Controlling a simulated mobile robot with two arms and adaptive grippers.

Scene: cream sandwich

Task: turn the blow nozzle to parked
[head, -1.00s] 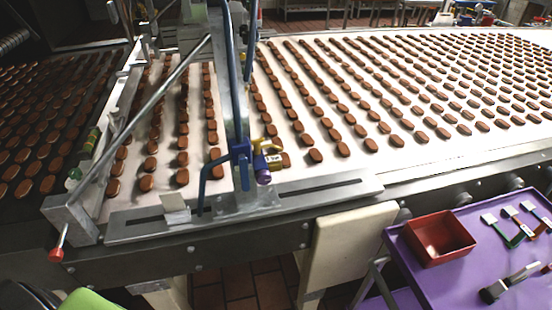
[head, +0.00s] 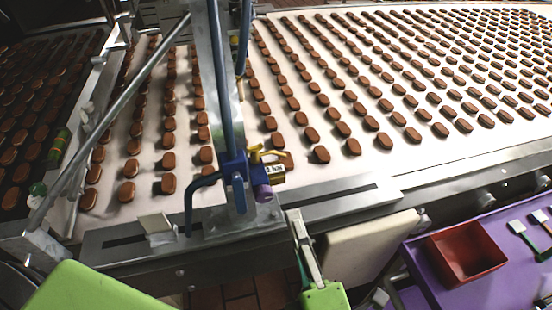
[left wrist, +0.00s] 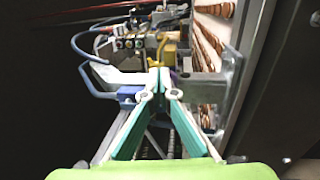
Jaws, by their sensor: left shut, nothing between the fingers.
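The blow nozzle (head: 237,169) is a blue body with a purple knob and a white label, on the metal bracket at the belt's near edge. A yellow lever (head: 268,154) sits on its top and points right. My left gripper (head: 294,215), green with grey fingers, is shut and empty. It points up, just right of and below the nozzle, apart from it in the head view. In the left wrist view its teal fingers (left wrist: 160,75) meet at the tips, with yellow and blue parts beyond. My right gripper is not in view.
Several rows of brown biscuits lie on the white belt (head: 350,178) behind the nozzle. A slotted metal rail (head: 330,200) runs along its front edge. A slanting metal rod (head: 120,108) stands left. A purple cart (head: 500,240) with a red bin (head: 468,252) stands right.

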